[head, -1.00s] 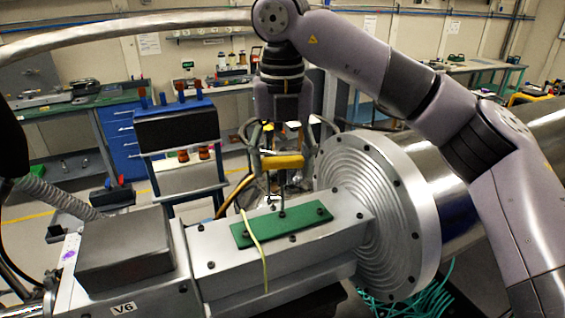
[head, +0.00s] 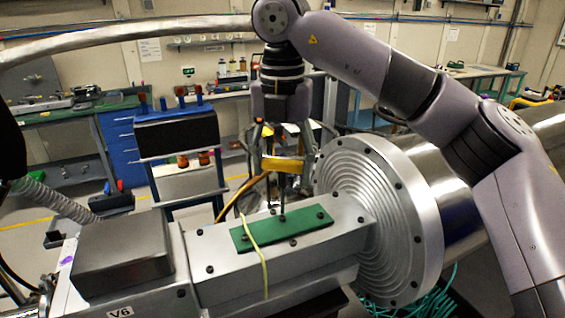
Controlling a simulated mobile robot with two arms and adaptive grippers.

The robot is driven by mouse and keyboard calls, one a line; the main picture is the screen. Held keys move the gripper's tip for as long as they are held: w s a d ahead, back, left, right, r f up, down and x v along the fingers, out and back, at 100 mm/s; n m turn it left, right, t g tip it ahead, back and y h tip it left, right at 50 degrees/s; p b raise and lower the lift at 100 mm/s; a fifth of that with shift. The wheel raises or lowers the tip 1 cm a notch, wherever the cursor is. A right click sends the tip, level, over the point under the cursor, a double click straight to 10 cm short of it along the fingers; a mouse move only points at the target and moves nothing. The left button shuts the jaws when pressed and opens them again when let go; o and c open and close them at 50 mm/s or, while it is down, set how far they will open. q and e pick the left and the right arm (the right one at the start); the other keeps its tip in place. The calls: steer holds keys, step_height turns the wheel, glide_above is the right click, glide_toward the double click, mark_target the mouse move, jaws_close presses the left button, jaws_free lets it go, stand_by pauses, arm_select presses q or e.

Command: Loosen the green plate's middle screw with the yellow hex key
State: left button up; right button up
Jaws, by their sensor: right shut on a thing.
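The green plate (head: 280,230) lies on top of the grey metal block, with dark screws at its left, middle and right. The middle screw (head: 282,218) is at the foot of the hex key's thin dark shaft. My right gripper (head: 284,164) points down above the plate, shut on the yellow handle of the hex key (head: 283,165). The key stands about upright, its lower end at the middle screw. I cannot tell whether the tip is seated in the screw. My left gripper is not in view.
A thin yellow cable (head: 264,262) crosses the plate's left part and hangs down the block's front. A large ribbed flange (head: 375,220) stands close on the right. A dark grey box (head: 122,250) sits left of the plate. Workbenches stand behind.

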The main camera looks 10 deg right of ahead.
steer(key=shift+f+b, duration=0.4)
steer(key=shift+f, duration=0.15)
stand_by(0.6)
steer(key=shift+r+n+p, duration=0.15)
steer(key=shift+n+p, duration=0.2)
steer(key=shift+n, duration=0.15)
steer(key=shift+n+p, duration=0.35)
steer(key=shift+n, duration=1.15)
steer(key=shift+n+p, duration=0.35)
steer(key=shift+n, duration=1.65)
